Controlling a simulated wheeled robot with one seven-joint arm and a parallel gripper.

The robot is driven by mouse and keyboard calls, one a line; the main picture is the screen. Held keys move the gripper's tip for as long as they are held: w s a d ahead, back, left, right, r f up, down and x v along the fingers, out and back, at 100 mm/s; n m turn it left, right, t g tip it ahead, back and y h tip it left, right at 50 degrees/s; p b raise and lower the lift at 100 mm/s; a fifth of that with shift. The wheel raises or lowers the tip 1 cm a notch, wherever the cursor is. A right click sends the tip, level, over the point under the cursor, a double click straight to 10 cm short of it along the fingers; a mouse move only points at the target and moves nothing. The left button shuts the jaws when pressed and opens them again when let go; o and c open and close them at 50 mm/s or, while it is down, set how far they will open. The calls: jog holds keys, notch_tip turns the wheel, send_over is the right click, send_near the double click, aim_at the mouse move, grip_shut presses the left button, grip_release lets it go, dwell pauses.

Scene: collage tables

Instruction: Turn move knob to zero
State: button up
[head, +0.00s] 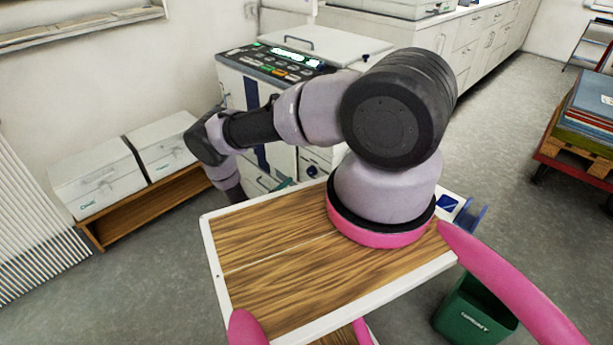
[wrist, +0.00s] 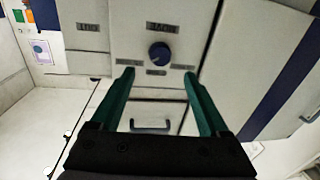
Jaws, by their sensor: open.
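The knob (wrist: 160,52) is a round dark blue dial on a light grey panel in the wrist view. Small dark labels sit around it, too blurred to read surely, and I cannot tell which one it points to. My gripper (wrist: 158,72) is open, with its two green fingers reaching towards the panel on either side of and below the knob. Nothing is between the fingers. The knob also shows in the head view (head: 311,171), small and low on the front of the white machine (head: 240,88). My gripper is mostly hidden behind the machine-side arm in the head view.
A drawer handle (wrist: 152,127) lies below the knob in the wrist view. My arm stands over a wood-topped surface. Pale boxes (head: 95,177) rest on a low shelf at the left. A green bin (head: 472,312) and a loaded pallet (head: 580,145) are at the right.

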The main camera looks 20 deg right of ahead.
aim_at(309, 173)
jog(key=x, duration=0.8)
jog(key=shift+w+d, duration=0.15)
grip_shut()
